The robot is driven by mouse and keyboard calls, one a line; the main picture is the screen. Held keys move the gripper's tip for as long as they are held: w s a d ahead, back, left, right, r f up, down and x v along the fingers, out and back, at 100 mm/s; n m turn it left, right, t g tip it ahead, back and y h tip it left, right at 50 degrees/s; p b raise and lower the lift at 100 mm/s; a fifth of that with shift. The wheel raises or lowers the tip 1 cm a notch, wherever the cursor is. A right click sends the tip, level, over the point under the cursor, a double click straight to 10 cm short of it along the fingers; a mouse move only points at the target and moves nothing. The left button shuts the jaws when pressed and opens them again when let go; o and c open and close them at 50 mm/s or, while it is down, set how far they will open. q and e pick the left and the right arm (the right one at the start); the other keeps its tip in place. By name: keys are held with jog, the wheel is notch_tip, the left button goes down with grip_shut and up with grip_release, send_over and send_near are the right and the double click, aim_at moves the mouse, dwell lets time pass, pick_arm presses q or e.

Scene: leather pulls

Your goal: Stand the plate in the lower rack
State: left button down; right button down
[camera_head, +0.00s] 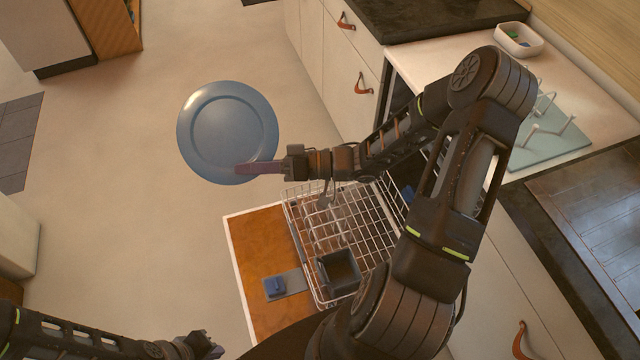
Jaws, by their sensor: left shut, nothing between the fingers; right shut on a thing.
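A round blue plate (218,125) is held in the air by my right gripper (258,168), which is shut on its lower right rim. The plate's broad face is turned toward the head camera, over the floor left of the rack. The lower rack (312,222), a white wire basket, is pulled out over the open dishwasher door (258,250). My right arm hides part of the rack's right side. My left gripper (212,348) is shut and empty at the bottom edge, away from the rack.
A dark cutlery basket (338,272) sits in the near part of the rack. A blue tab on a grey dispenser (284,286) is on the door. A drying stand with pegs (545,130) and a white bowl (519,40) are on the counter.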

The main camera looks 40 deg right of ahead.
jog(key=shift+s+a+r, duration=0.15)
jog(key=shift+a, duration=0.2)
jog(key=w+d+f+m+h+b, duration=0.45)
jog(key=d+f, duration=0.25)
jog(key=f, duration=0.2)
jog(key=w+d+f+m+g+h+b, duration=0.1)
jog(key=w+d+f+m+h+b, duration=0.25)
jog(key=d+f+h, duration=0.35)
jog(key=w+d+f+m+h+b, duration=0.35)
jog(key=d+f, duration=0.25)
jog(key=f, duration=0.4)
jog(key=s+d+f+m+g+b, duration=0.35)
jog(key=f+m+g+b, duration=0.4)
jog(key=f+b, duration=0.3)
jog(key=a+m+b, duration=0.1)
jog(key=s+a+f+m+g+y+b, duration=0.1)
jog(key=m, duration=0.1)
jog(key=s+a+m+b, duration=0.1)
jog(key=shift+s+a+f+m+g, duration=0.15)
jog(key=shift+s+a+m+g, duration=0.1)
jog(key=shift+a+m+g, duration=0.15)
